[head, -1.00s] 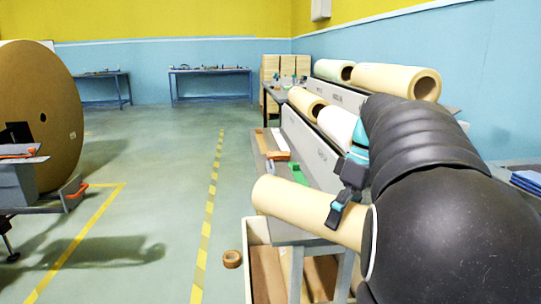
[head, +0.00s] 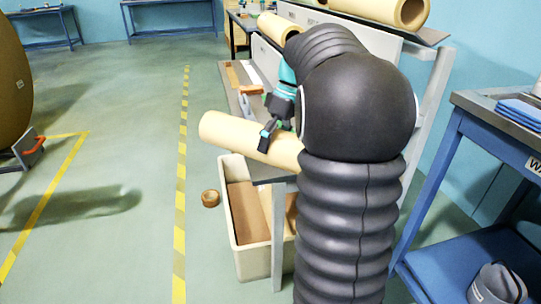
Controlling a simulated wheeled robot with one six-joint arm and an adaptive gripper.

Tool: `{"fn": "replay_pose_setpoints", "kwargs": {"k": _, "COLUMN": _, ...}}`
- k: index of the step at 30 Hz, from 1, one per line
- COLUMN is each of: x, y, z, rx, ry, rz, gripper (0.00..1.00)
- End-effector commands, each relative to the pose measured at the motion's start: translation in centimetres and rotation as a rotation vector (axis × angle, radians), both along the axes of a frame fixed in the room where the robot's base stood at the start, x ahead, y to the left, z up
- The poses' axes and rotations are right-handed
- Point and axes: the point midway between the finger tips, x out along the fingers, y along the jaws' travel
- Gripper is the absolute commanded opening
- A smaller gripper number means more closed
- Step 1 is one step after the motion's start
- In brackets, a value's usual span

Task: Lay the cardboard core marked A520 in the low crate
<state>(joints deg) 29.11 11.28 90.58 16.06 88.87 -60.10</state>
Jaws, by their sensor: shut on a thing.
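My gripper (head: 268,135) is shut on a pale cream cardboard core (head: 228,131). It holds the core tilted slightly down to the right, at the near end of the bench. The core's right part is hidden behind my arm, and no marking can be read on it. A low cream crate (head: 229,225) stands on the floor below the core, partly under the bench. Brown board shows inside the crate. Its right side is hidden by the bench leg and my arm.
The grey rack bench (head: 228,72) carries other cores, such as one at the top right (head: 400,12). A brown tape roll (head: 210,198) lies on the floor left of the crate. A blue cart (head: 445,172) stands at the right.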

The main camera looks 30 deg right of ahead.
Motion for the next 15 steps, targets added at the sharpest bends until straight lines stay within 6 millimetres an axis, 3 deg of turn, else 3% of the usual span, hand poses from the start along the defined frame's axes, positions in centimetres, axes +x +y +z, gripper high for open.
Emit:
{"fn": "replay_pose_setpoints", "kwargs": {"k": 8, "x": 1.1, "y": 0.1, "z": -1.0, "rx": 0.0, "ry": -0.002, "rz": -0.002, "gripper": 0.25}}
{"fn": "replay_pose_setpoints", "kwargs": {"k": 15, "x": 1.0, "y": 0.1, "z": -3.9, "rx": 0.0, "ry": 0.0, "rz": -0.002, "gripper": 0.25}}
